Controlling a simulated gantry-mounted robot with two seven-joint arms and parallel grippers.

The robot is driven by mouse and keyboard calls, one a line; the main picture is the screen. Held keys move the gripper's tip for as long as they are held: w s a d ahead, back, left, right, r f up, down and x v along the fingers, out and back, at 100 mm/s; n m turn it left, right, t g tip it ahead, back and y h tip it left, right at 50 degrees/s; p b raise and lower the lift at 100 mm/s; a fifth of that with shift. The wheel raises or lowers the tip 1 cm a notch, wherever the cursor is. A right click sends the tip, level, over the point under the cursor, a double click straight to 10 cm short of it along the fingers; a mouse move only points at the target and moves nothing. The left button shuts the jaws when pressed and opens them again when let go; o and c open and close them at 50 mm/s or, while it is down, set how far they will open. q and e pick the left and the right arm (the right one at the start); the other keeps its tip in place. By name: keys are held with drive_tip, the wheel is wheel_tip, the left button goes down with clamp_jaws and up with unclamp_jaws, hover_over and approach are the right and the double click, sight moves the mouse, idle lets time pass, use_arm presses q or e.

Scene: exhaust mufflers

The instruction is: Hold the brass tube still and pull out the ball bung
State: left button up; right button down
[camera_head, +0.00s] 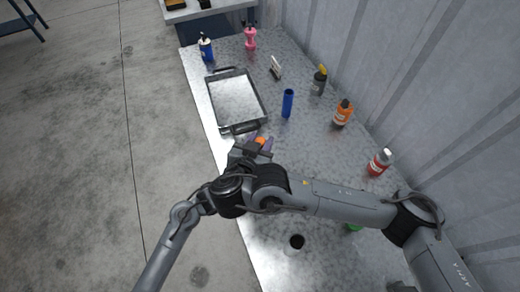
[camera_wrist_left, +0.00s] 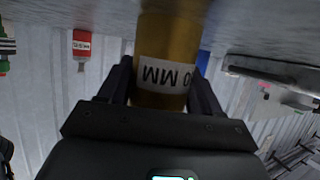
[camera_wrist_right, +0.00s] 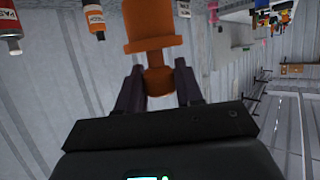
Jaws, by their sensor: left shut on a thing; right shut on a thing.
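The brass tube (camera_wrist_left: 170,38) stands between the fingers of my left gripper (camera_wrist_left: 160,82) in the left wrist view; its white label (camera_wrist_left: 165,75) reads "MM" upside down. The left gripper is shut on the tube. In the head view, a little orange of the bung shows by the right gripper (camera_head: 262,143). My arms hide the tube and left gripper there, and whether the bung touches the tube is unclear.
A black-handled tray (camera_head: 235,98) lies beyond the grippers on the grey table. A blue cylinder (camera_head: 287,103), an orange bottle (camera_head: 343,113) and a red bottle (camera_head: 379,162) stand on the right side. A dark round hole-like spot (camera_head: 297,241) is nearer.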

idle(0.3)
use_arm(q)
drive_tip(key=o, duration=1.2)
